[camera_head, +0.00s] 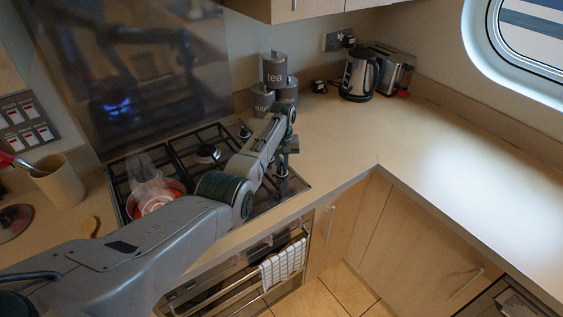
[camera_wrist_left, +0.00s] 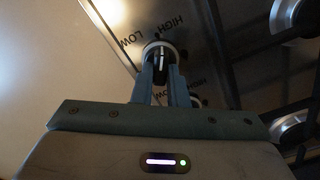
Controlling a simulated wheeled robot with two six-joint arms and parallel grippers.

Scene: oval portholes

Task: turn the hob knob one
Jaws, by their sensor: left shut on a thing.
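In the left wrist view a round hob knob (camera_wrist_left: 159,47) with a dark grip bar and a pale rim sits on the steel hob surface (camera_wrist_left: 100,70), with LOW and HIGH printed near it. My left gripper (camera_wrist_left: 160,68) is shut on this knob, one finger on each side. In the head view my left arm reaches across the hob (camera_head: 232,140) from the lower left, and the gripper (camera_head: 284,158) points down at the hob's right side. The knob in the grip is mostly hidden there. My right gripper is not in view.
Canisters (camera_head: 274,72) stand behind the gripper; a kettle (camera_head: 358,76) and toaster (camera_head: 391,70) are farther back. The right counter (camera_head: 460,150) is clear.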

